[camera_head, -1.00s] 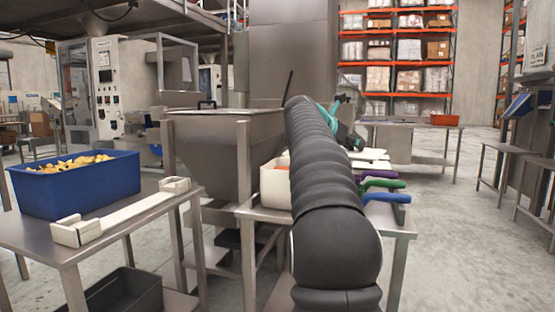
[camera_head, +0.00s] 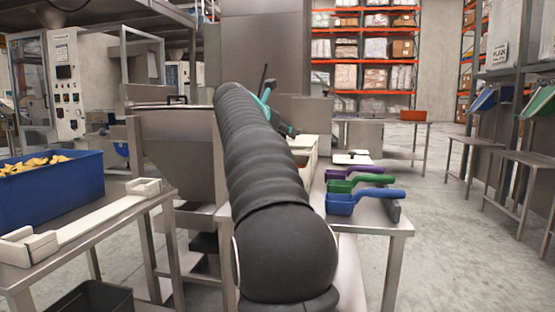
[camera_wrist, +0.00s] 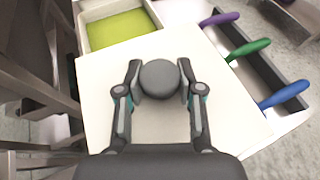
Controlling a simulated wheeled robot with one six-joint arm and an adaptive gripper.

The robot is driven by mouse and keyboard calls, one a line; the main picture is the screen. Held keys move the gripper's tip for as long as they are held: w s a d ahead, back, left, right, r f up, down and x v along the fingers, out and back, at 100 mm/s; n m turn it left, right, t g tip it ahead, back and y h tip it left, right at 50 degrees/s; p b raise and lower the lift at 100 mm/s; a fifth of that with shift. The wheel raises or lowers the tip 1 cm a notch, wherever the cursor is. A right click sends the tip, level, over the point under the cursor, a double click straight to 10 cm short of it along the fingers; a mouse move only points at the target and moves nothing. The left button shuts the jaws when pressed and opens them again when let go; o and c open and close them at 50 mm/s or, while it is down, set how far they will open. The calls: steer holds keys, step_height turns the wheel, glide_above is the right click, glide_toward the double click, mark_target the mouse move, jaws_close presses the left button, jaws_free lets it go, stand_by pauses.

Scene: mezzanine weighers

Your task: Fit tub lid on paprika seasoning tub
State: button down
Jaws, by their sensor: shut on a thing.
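My gripper (camera_wrist: 159,80) is shut on the round dark grey knob (camera_wrist: 159,78) of a cream, square tub lid (camera_wrist: 95,88). In the wrist view the lid lies beneath the fingers and fills the middle. It hides whatever is under it, so I cannot tell whether it rests on a tub. A pale tub (camera_wrist: 157,14) with yellow-green contents shows just beyond the lid's far edge. No paprika-coloured contents are visible now. In the head view my dark arm covers most of the gripper and the held lid; a pale tub edge (camera_head: 308,158) shows beside the arm.
Purple (camera_head: 352,172), green (camera_head: 350,185) and blue (camera_head: 342,204) scoops lie along the bench's right side. Another pale lid with a dark knob (camera_head: 350,158) lies behind them. A blue crate (camera_head: 50,193) stands on the left table. Open floor lies to the right.

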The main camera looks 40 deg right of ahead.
steer(key=shift+w+a+f, duration=0.1)
steer(key=shift+a+f, duration=0.35)
steer(key=shift+a, duration=0.25)
steer(key=shift+f+b, duration=0.95)
steer(key=shift+f, duration=1)
steer(key=shift+f, duration=0.15)
steer(key=c, duration=0.7)
jaws_free()
steer(key=shift+r, duration=0.2)
steer(key=v, duration=1.2)
steer(key=shift+p, duration=0.35)
